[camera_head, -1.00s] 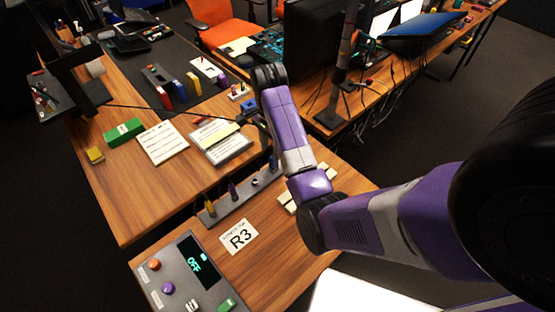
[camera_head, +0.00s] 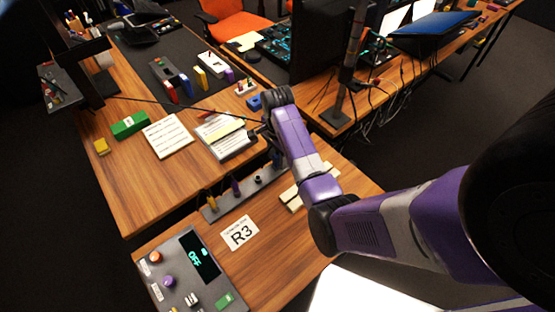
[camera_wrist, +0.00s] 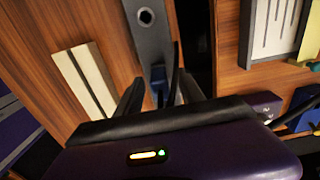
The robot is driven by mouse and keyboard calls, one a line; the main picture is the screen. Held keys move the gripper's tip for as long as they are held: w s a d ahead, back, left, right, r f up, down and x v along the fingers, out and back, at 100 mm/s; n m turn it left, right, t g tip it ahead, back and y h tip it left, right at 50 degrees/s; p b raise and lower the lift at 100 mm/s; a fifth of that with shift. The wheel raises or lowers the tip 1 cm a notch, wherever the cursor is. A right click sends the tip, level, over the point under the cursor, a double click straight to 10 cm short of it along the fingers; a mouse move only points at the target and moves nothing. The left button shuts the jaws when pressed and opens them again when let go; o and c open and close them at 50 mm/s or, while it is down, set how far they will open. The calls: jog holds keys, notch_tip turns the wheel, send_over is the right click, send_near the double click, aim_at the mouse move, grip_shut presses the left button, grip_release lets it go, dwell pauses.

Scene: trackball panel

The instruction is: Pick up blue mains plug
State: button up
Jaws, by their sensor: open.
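The blue mains plug (camera_wrist: 158,76) stands at one end of a grey socket strip in the wrist view, with a dark cable beside it. My gripper (camera_wrist: 160,96) is open, with its two dark fingers on either side of the plug's near part. I cannot tell whether they touch it. In the head view my gripper (camera_head: 266,138) is at the far end of the grey strip (camera_head: 222,205), and the plug is mostly hidden there by my arm.
The strip also holds a yellow plug (camera_head: 211,203) and a purple plug (camera_head: 236,187), with an empty round socket (camera_head: 258,180). A cream block (camera_head: 296,196) lies right of the strip. A paper-covered board (camera_head: 226,138) and another blue object (camera_head: 254,103) are beyond the strip.

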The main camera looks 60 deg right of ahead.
grip_shut()
jog(key=shift+r, duration=0.1)
